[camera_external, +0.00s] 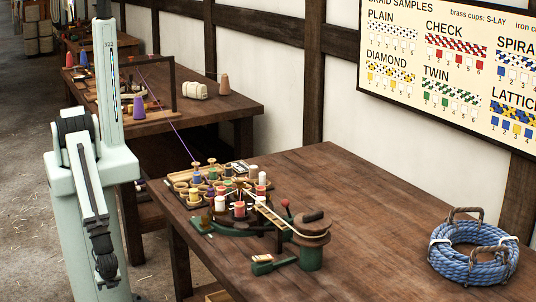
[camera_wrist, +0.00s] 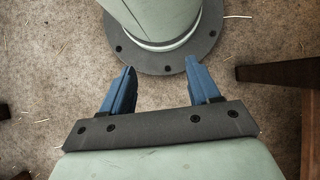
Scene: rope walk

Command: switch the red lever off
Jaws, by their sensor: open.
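A small red ball knob (camera_external: 285,204), which looks like the red lever's end, stands up on the braiding machine on the near table. The lever's stem is too small to make out, so its setting cannot be told. The machine has a green frame and a dark round drum (camera_external: 305,228) on a green post. My gripper (camera_wrist: 160,66) shows in the wrist view with two blue fingers spread apart and nothing between them. It points down over the bare floor beside my base, well away from the lever. In the external view my arm hangs folded left of the table, and the fingers cannot be made out.
Several bobbins and cups crowd the near table (camera_external: 365,200) around the machine. A green block (camera_external: 273,265) lies in front of it. A blue rope coil (camera_external: 474,252) sits at the right. A second table (camera_external: 225,104) stands behind. The near table's middle is clear.

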